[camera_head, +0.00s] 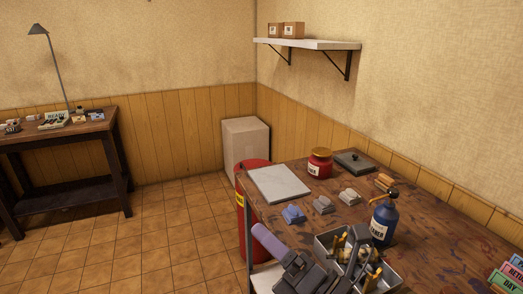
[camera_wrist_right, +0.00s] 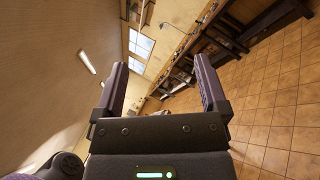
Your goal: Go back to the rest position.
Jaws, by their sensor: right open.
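My right gripper (camera_wrist_right: 160,62) is open and empty in the right wrist view, its two fingers apart with only the room behind them.
The bench holds a blue bottle (camera_head: 384,219), a red jar (camera_head: 319,163), a pale slab (camera_head: 279,184), a dark lidded plate (camera_head: 354,162) and small blocks. A red cylinder (camera_head: 252,220) stands at its left end. Tiled floor (camera_head: 160,240) lies clear to the left.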

